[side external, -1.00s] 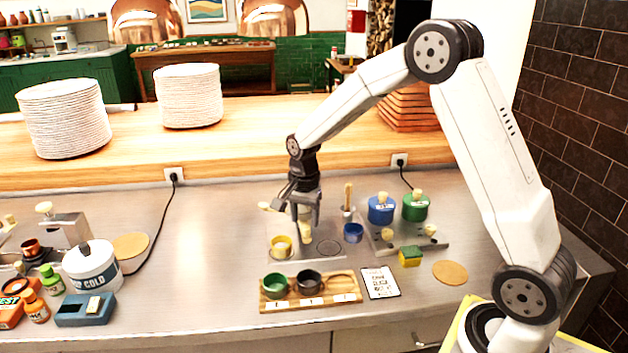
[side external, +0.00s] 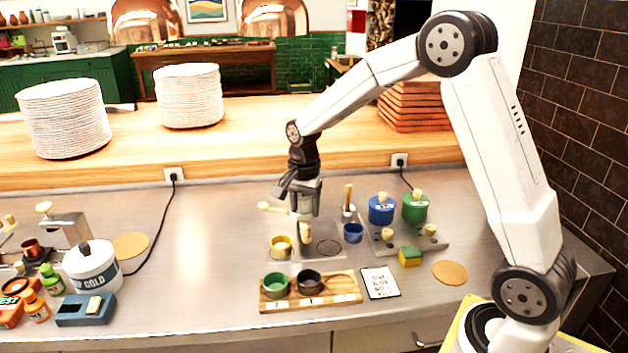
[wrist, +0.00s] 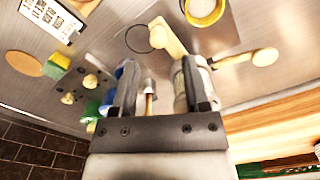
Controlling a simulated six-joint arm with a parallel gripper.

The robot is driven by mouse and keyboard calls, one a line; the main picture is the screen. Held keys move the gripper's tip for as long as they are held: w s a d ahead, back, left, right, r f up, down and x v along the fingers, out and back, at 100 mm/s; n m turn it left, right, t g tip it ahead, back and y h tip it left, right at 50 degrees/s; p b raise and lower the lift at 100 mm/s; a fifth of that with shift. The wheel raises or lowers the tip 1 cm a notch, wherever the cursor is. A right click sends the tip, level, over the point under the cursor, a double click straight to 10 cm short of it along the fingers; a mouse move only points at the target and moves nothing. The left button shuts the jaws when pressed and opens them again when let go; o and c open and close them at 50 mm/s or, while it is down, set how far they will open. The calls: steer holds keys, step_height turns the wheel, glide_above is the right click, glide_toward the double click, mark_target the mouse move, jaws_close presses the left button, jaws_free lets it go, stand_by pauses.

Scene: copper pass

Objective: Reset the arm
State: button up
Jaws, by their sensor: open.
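My gripper (side external: 304,212) is open above the metal plate on the counter, pointing down. In the wrist view its two fingers (wrist: 158,64) are apart with nothing clasped between them. A cream-coloured piece (side external: 304,232) stands just below the fingertips; it also shows beyond them in the wrist view (wrist: 167,38). A yellow cup (side external: 280,247) is to its left and shows at the top of the wrist view (wrist: 203,10). A blue cup (side external: 353,232) is to the right.
A wooden tray (side external: 342,297) holds a green cup (side external: 276,285) and a dark cup (side external: 308,282) in front. Blue (side external: 381,209) and green (side external: 415,207) canisters, a sponge (side external: 410,257) and a printed card (side external: 380,282) are to the right. Open counter lies left of the plate.

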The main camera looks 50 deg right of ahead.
steer(key=s+a+f+n+t, duration=0.1)
steer(key=s+a+n, duration=0.3)
steer(key=s+n, duration=0.3)
steer(key=s+a+f+n+t, duration=0.1)
steer(key=s+a+n, duration=0.3)
steer(key=s+n, duration=0.3)
steer(key=shift+s+f+n+t, duration=0.3)
steer(key=shift+s+f+n, duration=0.1)
steer(key=shift+s, duration=0.85)
